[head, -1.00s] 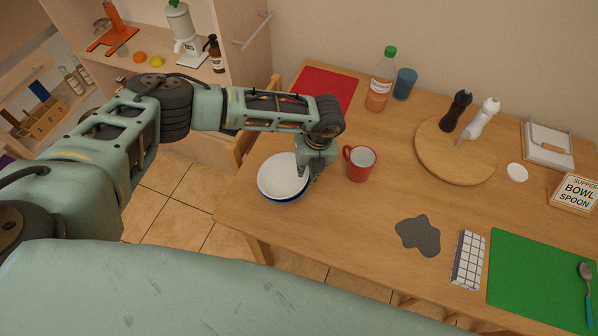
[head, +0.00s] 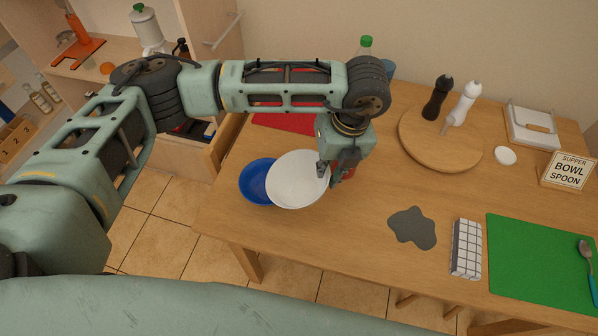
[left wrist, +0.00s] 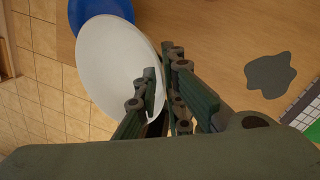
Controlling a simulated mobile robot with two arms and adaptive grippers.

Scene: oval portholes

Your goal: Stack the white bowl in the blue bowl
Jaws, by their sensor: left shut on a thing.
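The white bowl (head: 298,180) is held at its right rim by my left gripper (head: 328,172), which is shut on it. The blue bowl (head: 257,182) sits near the table's left front edge, partly hidden behind the white bowl. The white bowl appears raised and to the right of the blue bowl, overlapping it in the head view. In the left wrist view the white bowl (left wrist: 115,65) is tilted, with its rim between the fingers (left wrist: 160,85), and part of the blue bowl (left wrist: 95,12) shows beyond it. My right gripper is not in view.
A grey patch (head: 412,228), a checkered cloth (head: 466,248) and a green mat (head: 540,262) lie to the right. A round board (head: 425,150) with two mills stands behind. The table's front edge is close to the bowls.

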